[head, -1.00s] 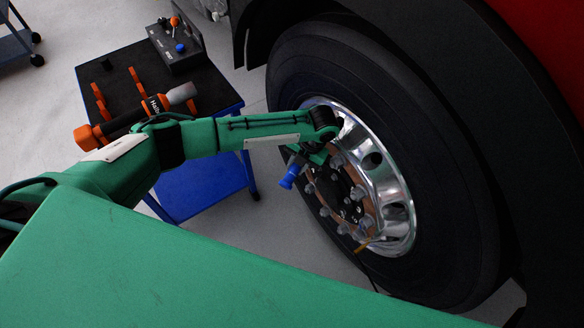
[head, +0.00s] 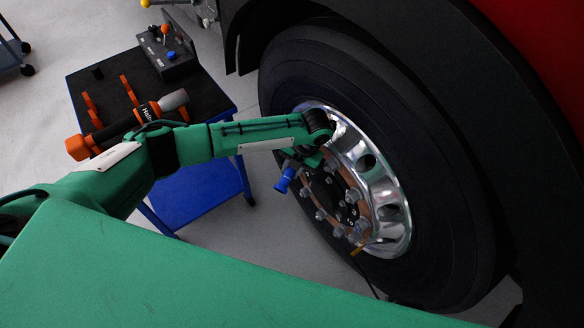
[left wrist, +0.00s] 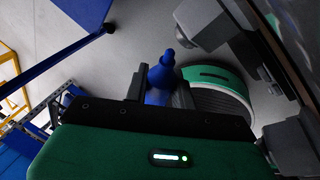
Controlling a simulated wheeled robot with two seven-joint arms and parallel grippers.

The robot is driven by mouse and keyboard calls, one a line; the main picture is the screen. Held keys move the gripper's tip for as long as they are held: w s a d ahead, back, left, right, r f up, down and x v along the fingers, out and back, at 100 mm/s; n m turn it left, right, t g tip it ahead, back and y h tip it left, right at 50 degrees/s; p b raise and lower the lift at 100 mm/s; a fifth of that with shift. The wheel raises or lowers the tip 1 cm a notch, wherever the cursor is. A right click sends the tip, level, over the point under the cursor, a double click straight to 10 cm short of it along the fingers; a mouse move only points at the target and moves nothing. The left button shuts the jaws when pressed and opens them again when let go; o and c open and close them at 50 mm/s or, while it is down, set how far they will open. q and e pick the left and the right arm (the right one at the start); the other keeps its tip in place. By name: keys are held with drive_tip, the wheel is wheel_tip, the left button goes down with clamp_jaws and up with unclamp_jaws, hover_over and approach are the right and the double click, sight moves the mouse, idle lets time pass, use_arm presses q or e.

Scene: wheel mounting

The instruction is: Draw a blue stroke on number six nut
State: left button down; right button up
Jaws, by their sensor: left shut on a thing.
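The truck wheel's chrome hub (head: 389,203) has a ring of several lug nuts on a brownish flange. One nut (head: 355,236) shows low on the ring. No nut numbers are readable, so I cannot tell which is number six. My left gripper (head: 297,168) is in front of the hub's left side, partly hidden by its own arm. It is shut on a blue marker (head: 285,180), which hangs out down and left in the head view. In the left wrist view the marker (left wrist: 158,82) stands between the fingers. I see no blue stroke on the visible nuts. My right gripper is not in view.
A dark-topped blue cart (head: 195,190) stands left, behind my arm. It carries an orange and black power tool (head: 128,125), orange holders and a control box (head: 166,54). The black tyre (head: 440,190) surrounds the hub. Grey floor lies between cart and wheel.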

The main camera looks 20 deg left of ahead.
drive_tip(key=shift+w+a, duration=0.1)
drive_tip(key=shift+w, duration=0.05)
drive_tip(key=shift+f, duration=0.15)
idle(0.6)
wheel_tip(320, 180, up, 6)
drive_tip(key=p, duration=0.6)
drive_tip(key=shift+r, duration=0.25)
idle(6.0)
